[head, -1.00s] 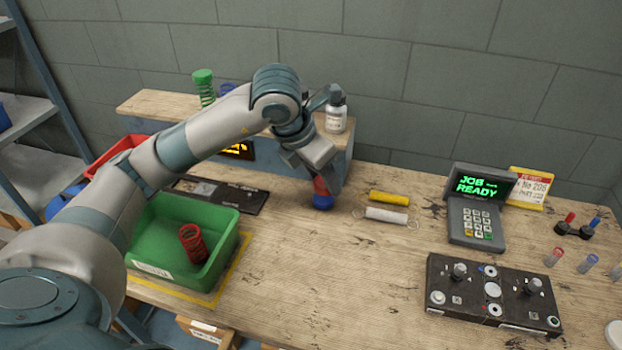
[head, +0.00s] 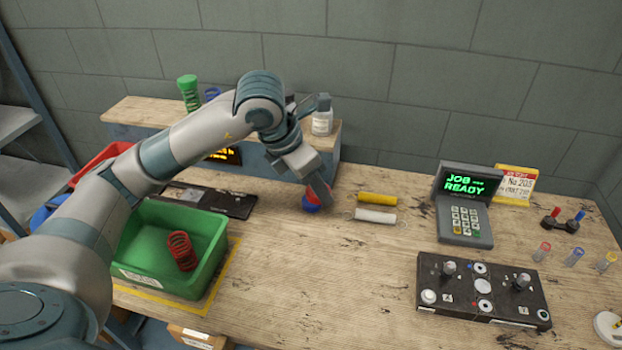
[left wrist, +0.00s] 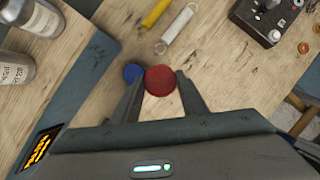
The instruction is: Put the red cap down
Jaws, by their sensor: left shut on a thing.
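My left gripper (left wrist: 158,88) is shut on the red cap (left wrist: 161,80), which shows as a round red top between the two fingertips. In the head view the left gripper (head: 318,192) points down over the workbench, and the red cap (head: 308,195) is partly hidden by a finger. A blue cap (left wrist: 132,73) is close beside the red one, by the left finger in the left wrist view. In the head view the blue cap (head: 311,208) shows just below the red. Whether the red cap touches the bench is unclear. My right gripper is not in view.
A yellow cylinder (head: 378,199) and a white spring-like roll (head: 376,216) lie just right of the caps. A green bin (head: 145,277) holds a red spring (head: 182,252). A keypad terminal (head: 464,205) and black control panel (head: 484,292) stand right. The bench's front middle is clear.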

